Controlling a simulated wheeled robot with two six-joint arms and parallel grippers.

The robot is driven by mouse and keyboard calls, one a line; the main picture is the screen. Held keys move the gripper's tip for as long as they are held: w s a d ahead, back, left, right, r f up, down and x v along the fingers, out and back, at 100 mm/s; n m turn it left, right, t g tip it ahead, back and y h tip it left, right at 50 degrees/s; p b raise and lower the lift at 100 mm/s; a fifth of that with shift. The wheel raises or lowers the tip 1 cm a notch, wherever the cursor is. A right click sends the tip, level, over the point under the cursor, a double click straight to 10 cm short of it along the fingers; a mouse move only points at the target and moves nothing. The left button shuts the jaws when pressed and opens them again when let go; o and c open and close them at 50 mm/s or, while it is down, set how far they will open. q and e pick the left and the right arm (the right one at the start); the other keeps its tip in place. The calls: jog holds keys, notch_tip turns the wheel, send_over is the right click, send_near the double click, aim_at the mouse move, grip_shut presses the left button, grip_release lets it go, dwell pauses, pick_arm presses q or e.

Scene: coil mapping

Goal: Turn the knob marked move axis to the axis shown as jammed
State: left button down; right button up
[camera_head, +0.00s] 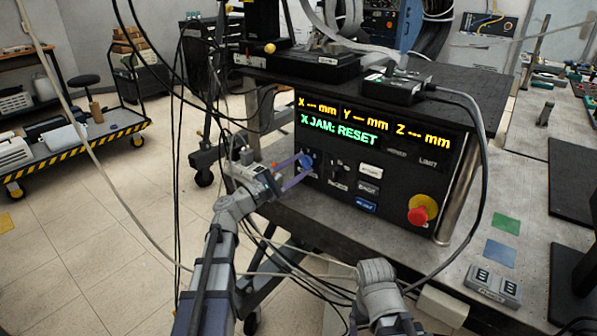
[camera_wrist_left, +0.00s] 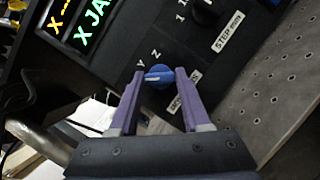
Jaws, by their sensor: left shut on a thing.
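The black control box shows a display (camera_head: 340,128) reading "X JAM: RESET" in green, with X, Y and Z mm readouts in yellow above. The blue move axis knob (camera_wrist_left: 158,77) is on its front panel, with the letters Y and Z beside it in the left wrist view. An X mark is not visible there. My left gripper (camera_head: 303,164) reaches the panel, its purple fingers on either side of the blue knob and shut on it. A pale pointer line crosses the knob, but which letter it points at is unclear. My right gripper is not in view.
A black step knob (camera_wrist_left: 206,12) is close to the blue one. A red emergency button (camera_head: 419,214) is at the panel's lower right. Labelled buttons (camera_head: 369,188) lie between. Loose cables hang around my left arm. The metal bench top (camera_head: 455,290) is partly clear.

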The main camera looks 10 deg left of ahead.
pick_arm(q)
jog(key=shift+n+t+b, duration=0.3)
jog(key=shift+n+t, duration=0.1)
jog(key=shift+n, duration=0.5)
jog(key=shift+c, duration=1.8)
grip_release()
jog(key=b+v, duration=0.2)
jog(key=v, duration=0.6)
